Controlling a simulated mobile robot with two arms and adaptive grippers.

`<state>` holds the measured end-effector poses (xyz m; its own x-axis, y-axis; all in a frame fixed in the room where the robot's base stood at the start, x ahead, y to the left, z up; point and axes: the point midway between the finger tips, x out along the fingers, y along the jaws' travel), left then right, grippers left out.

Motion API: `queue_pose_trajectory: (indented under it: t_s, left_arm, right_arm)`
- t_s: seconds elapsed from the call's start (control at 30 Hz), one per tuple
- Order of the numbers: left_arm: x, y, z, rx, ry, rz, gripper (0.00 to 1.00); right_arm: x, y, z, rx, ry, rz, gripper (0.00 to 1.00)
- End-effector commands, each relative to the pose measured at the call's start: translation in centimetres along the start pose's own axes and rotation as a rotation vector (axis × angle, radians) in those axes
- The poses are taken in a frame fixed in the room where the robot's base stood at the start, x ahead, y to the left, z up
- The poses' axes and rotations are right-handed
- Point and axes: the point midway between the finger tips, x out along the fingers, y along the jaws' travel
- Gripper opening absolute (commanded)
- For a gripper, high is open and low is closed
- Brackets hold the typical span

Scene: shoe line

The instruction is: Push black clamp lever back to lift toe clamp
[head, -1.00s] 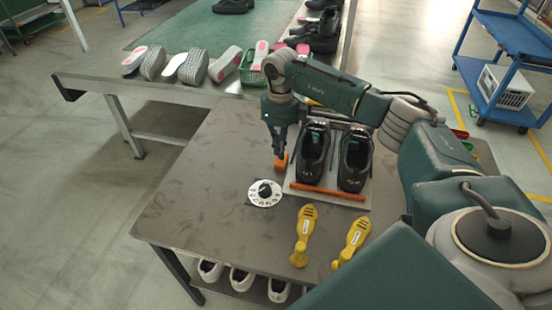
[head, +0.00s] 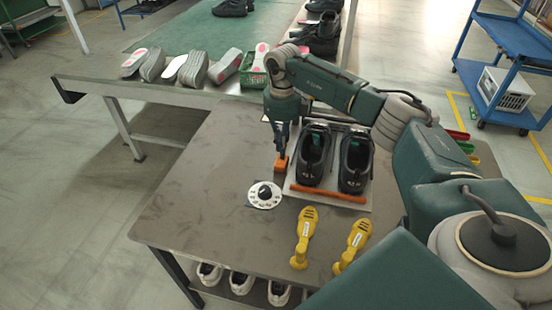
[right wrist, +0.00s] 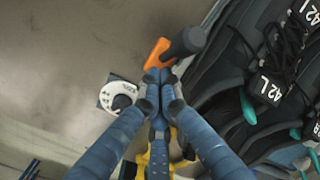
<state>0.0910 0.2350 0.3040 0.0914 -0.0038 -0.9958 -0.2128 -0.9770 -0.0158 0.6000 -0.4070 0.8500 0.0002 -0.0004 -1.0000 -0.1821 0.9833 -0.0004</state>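Two black shoes, the left one (head: 313,157) and the right one (head: 355,163), sit side by side on a light plate (head: 299,192) with an orange bar (head: 328,193) across its front. An orange piece (head: 281,165) stands left of the shoes. In the right wrist view the orange piece (right wrist: 158,53) joins a black cylindrical end (right wrist: 188,41); I cannot tell for certain whether this is the clamp lever. My right gripper (head: 281,151) points down right at it, fingertips (right wrist: 160,84) together with nothing visible between them. Contact is unclear. The toe clamp is not clearly distinguishable. My left gripper is out of view.
A white dial (head: 264,195) lies on the brown table (head: 200,205), left of the plate. Two yellow tools (head: 304,237) (head: 351,245) lie in front. A bench (head: 180,90) with soles and a green basket (head: 253,75) is behind. The table's left part is clear.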

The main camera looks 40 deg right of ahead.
Motion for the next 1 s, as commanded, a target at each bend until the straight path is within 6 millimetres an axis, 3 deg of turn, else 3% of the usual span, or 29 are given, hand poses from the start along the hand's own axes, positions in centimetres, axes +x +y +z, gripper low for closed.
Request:
queue_pose_trajectory:
  t_s: [0.57, 1.0]
  left_arm:
    - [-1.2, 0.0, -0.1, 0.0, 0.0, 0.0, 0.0]
    - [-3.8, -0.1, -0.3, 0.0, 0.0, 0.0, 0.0]
  right_arm:
    - [-0.2, 1.3, -0.8, 0.0, 0.001, 0.0, 0.0]
    - [-3.6, 1.3, -0.7, 0.0, -0.001, 0.0, 0.0]
